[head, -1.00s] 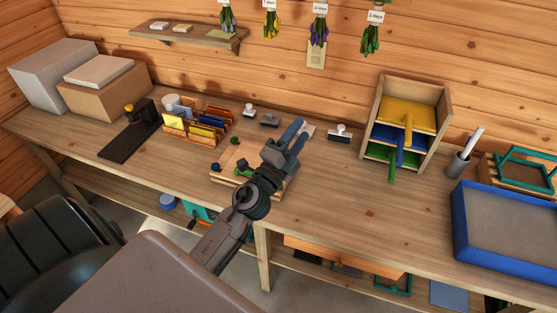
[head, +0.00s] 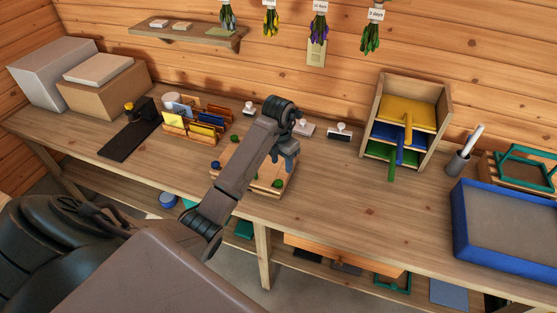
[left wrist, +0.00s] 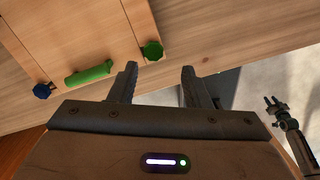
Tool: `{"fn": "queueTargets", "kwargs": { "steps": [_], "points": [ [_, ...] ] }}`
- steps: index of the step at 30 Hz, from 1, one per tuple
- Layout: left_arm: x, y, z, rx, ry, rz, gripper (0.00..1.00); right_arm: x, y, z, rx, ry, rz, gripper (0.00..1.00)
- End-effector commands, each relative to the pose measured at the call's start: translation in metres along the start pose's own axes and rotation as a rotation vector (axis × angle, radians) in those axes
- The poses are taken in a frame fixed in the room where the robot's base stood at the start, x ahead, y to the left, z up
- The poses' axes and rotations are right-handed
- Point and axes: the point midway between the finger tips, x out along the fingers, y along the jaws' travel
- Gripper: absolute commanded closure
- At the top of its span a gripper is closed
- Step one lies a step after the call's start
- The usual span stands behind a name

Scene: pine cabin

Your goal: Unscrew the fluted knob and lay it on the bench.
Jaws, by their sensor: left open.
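A wooden press board (head: 262,190) lies on the bench (head: 330,200), with green and blue fluted knobs at its corners. A green knob (head: 277,182) is at its front right; it also shows in the left wrist view (left wrist: 153,51). A blue knob (left wrist: 43,91) and a green bar handle (left wrist: 88,74) lie along the same edge. My left gripper (head: 284,161) points down over the board's right side. In the wrist view its open, empty fingers (left wrist: 160,70) have the green knob just past their tips, nearer the left finger. A small forked arm end (left wrist: 276,106), apparently my right gripper, is far off.
A shelf unit with coloured trays (head: 408,115) and a blue-rimmed tray (head: 462,235) are to the right. Bare bench lies between the board and the blue-rimmed tray.

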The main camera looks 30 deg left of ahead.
Motion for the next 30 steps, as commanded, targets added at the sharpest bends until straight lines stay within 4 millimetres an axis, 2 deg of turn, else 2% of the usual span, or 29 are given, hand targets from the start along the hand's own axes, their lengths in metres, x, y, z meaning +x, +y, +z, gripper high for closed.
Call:
{"fn": "queueTargets", "kwargs": {
  "steps": [5, 17, 23, 24, 30],
  "points": [
    [0.004, 0.008, -0.006, -0.017, 0.052, 0.028, 0.56, 0.009, -0.001, 0.007, 0.001, -0.003, 0.0, 0.64],
    [0.063, 0.009, -0.009, -0.016, 0.049, 0.026, 0.56, 0.067, -0.005, 0.013, 0.0, -0.003, 0.0, 0.64],
    [0.091, 0.009, -0.011, -0.016, 0.051, 0.025, 0.56, 0.086, -0.007, 0.015, 0.0, -0.004, 0.0, 0.64],
    [0.091, 0.009, -0.011, -0.016, 0.05, 0.025, 0.58, 0.085, -0.007, 0.015, 0.0, -0.004, 0.0, 0.64],
    [0.086, 0.009, -0.01, -0.016, 0.049, 0.025, 0.97, 0.08, -0.007, 0.014, 0.0, -0.003, -0.001, 0.64]
  ]
}}
